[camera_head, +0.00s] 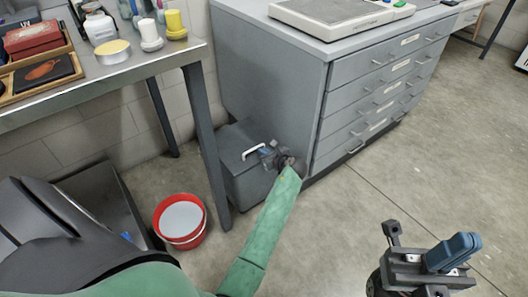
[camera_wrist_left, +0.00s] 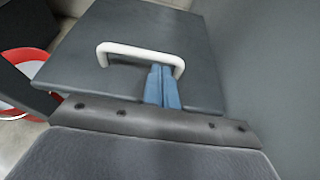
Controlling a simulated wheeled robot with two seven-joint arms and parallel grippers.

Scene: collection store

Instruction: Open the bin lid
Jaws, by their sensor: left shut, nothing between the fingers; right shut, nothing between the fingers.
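The grey bin (camera_head: 240,185) stands on the floor between the table leg and the drawer cabinet, its lid (camera_head: 234,146) down. A white handle (camera_head: 254,152) arches over the lid. My left gripper (camera_head: 268,152) is at the handle's right end in the head view. In the left wrist view, its blue fingers (camera_wrist_left: 162,86) are shut together, with their tips at or just under the white handle (camera_wrist_left: 140,52) above the lid (camera_wrist_left: 110,25). I cannot tell whether they touch it. My right gripper (camera_head: 455,252) is shut and empty over the floor at the lower right.
The drawer cabinet (camera_head: 270,80) stands close to the bin's right side. A table leg (camera_head: 206,140) and a red bucket (camera_head: 183,236) are to its left. A metal table (camera_head: 120,72) holds several small items. The floor at right (camera_head: 420,160) is clear.

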